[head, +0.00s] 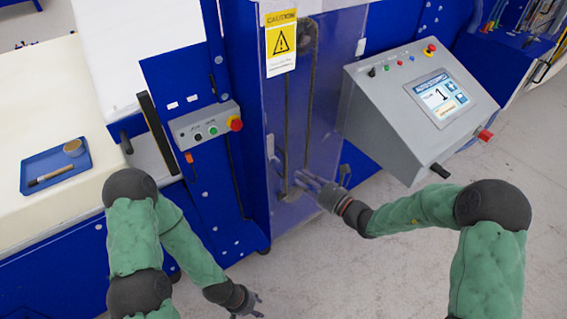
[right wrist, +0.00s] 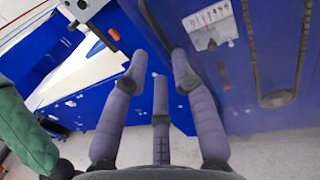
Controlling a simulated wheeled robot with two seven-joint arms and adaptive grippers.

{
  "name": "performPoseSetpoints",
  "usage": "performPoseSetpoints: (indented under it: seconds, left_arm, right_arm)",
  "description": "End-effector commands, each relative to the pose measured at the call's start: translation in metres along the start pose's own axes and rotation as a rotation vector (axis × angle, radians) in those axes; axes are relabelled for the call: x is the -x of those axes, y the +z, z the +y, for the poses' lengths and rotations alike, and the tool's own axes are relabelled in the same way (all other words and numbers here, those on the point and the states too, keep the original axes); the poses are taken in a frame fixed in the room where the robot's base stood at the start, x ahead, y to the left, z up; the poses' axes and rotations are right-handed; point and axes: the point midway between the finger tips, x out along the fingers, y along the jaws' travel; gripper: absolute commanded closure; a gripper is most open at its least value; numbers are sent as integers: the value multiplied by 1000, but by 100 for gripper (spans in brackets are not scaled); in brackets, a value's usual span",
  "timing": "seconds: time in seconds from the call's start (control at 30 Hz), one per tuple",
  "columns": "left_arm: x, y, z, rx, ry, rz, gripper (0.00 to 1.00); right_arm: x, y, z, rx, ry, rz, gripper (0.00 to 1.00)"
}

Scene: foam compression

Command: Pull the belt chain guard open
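The belt chain guard (head: 297,120) is a tall clear panel on the blue machine. The chain and a round sprocket show through it, and it looks closed. A yellow and white caution label (head: 281,42) is at its top left. My right gripper (head: 303,183) is at the guard's lower part, in front of the chain's bottom end; I cannot tell whether it touches. In the right wrist view its fingers (right wrist: 160,66) are spread with nothing between them, and the guard (right wrist: 225,88) is to their right. My left gripper (head: 248,302) hangs low at the bottom edge, its finger opening unclear.
A grey control console (head: 395,115) with a screen stands right of the guard. A small button box (head: 206,125) is on the blue frame to the left. A blue tray (head: 56,178) lies on the cream surface at far left. Grey floor (head: 390,275) is open in front.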

Motion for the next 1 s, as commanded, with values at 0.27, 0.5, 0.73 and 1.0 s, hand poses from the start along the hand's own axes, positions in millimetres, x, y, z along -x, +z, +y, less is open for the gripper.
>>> performPoseSetpoints:
  seconds: [0.27,0.5,0.73,1.0]
  left_arm:
    - [-7,0,-2,0,0,0,60]
    - [-10,0,-4,0,0,0,60]
    - [-10,0,-4,0,0,0,60]
    - [-10,0,-4,0,0,0,60]
  right_arm:
    - [-51,-1,1,2,4,0,73]
    - [-79,0,1,3,3,1,73]
    - [-87,0,1,1,1,1,73]
    - [-87,0,1,1,1,1,96]
